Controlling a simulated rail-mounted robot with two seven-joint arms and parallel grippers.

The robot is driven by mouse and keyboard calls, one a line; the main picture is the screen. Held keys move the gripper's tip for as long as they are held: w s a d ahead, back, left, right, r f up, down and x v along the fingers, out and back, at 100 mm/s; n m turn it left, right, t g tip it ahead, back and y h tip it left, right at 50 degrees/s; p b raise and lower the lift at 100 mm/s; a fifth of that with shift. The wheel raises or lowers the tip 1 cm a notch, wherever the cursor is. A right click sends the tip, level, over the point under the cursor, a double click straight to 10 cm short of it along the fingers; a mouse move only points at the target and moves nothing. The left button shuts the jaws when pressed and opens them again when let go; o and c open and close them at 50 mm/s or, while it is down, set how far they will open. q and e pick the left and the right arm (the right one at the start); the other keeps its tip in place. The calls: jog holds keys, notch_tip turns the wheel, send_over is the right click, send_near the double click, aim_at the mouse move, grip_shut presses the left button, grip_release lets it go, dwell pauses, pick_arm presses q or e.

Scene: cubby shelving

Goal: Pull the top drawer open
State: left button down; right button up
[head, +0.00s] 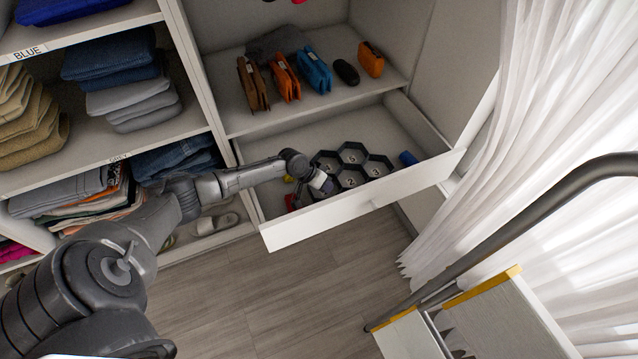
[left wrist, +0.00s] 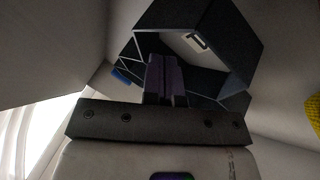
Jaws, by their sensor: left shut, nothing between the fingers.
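The drawer (head: 420,178) under the shelf is pulled out, and its inside shows from above. My left arm reaches over it from the left. My left gripper (head: 328,187) is inside the drawer area, just behind the front panel and at the near edge of a black hexagonal organizer (head: 352,157). In the left wrist view the left gripper's fingers (left wrist: 164,72) are together with nothing between them, in front of the organizer (left wrist: 195,25). Whether the fingers touch the drawer or organizer cannot be told. My right gripper is not in view.
A blue item (head: 408,158) lies at the drawer's right end; red and yellow items lie at its left. Several wallets and pouches (head: 314,69) stand on the shelf above. Folded clothes fill the left cubbies. A white curtain (head: 560,120) hangs right. The floor (head: 290,300) in front is clear.

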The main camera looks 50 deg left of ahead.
aim_at(331, 195)
pick_arm(q)
jog(key=shift+b+x, duration=0.5)
jog(key=shift+x, duration=1.15)
jog(key=shift+d+r+p, duration=0.15)
jog(key=shift+d+p, duration=0.05)
jog(key=shift+p, duration=0.15)
jog(key=d+p, duration=0.1)
jog(key=d, duration=0.1)
jog(key=s+d+p, duration=0.1)
jog(key=d+p, duration=0.1)
jog(key=shift+s, duration=0.1)
jog(key=shift+d, duration=0.3)
jog(key=shift+a, duration=0.25)
jog(key=shift+s+r+p, duration=0.2)
jog(key=shift+r+p, duration=0.15)
jog(key=shift+p, duration=0.25)
jog(key=p+v, duration=0.7)
jog(key=v, duration=0.2)
jog(key=shift+a, duration=0.2)
